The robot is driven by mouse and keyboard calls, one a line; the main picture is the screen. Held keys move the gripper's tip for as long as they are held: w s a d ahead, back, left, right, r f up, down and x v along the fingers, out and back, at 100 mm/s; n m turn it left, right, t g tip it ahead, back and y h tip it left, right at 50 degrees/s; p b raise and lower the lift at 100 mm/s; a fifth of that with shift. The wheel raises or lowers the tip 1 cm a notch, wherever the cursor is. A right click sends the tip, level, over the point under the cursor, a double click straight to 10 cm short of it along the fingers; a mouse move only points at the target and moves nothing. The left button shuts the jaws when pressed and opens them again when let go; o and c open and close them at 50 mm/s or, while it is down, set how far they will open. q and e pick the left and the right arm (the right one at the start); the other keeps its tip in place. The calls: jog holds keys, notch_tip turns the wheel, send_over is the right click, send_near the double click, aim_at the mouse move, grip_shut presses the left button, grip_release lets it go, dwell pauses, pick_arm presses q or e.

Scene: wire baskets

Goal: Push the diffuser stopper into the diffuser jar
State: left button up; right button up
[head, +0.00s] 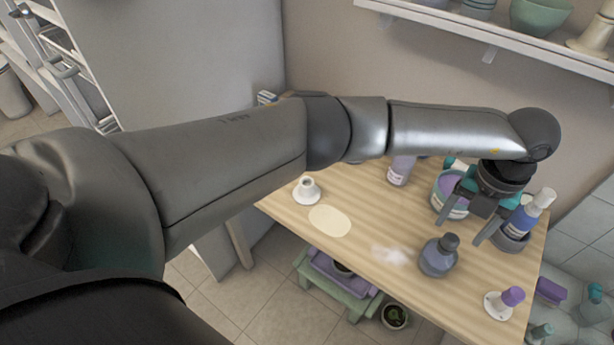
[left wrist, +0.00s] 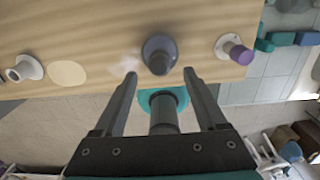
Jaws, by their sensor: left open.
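The diffuser jar (head: 437,262) is a squat grey-blue vessel standing upright on the wooden table. A darker round piece, seemingly the diffuser stopper (head: 449,241), sits at its top; how deep it sits I cannot tell. In the left wrist view the jar (left wrist: 152,46) is seen from above, with the dark top (left wrist: 158,63) toward me. My left gripper (head: 459,232) is open and empty, up and to the right of the jar in the head view. In the left wrist view its fingertips (left wrist: 161,73) lie apart just below the jar. My right gripper is not visible.
A tub (head: 441,203), a blue spray bottle (head: 524,219) and a lilac bottle (head: 400,171) stand along the back. A white stand with a purple top (head: 512,296) is at right. A white holder (head: 307,189) and cream oval (head: 329,221) are at left. A shelf (head: 490,38) hangs above.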

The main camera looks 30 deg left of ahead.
pick_arm(q)
jog(key=shift+r+p, duration=1.4)
jog(key=shift+r, duration=0.6)
